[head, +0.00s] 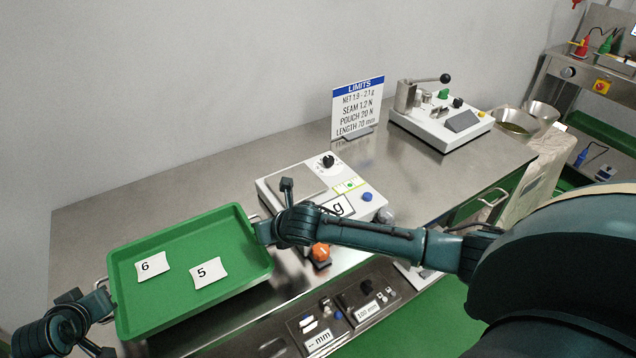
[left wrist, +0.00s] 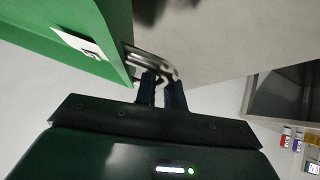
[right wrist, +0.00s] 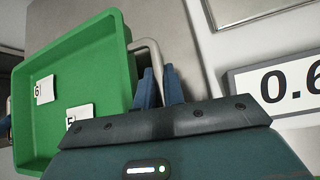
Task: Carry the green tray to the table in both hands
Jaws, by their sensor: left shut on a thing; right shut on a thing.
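The green tray (head: 220,290) is at the left end of the steel table (head: 110,200), its near side reaching past the table's front edge. I cannot tell whether it touches the top. Two white cards, marked 6 (head: 152,266) and 5 (head: 209,271), lie in it. My left gripper (head: 103,292) is shut on the tray's left metal handle, which shows in the left wrist view (left wrist: 150,60). My right gripper (head: 260,231) is shut on the right handle, which shows in the right wrist view (right wrist: 150,52).
A white scale (head: 300,182) stands close to the tray's right side, with an orange knob (head: 320,252) in front. A limits sign (head: 357,108) and a lever sealer (head: 438,118) stand farther right. A control panel (head: 340,312) is on the front. The table's back left is clear.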

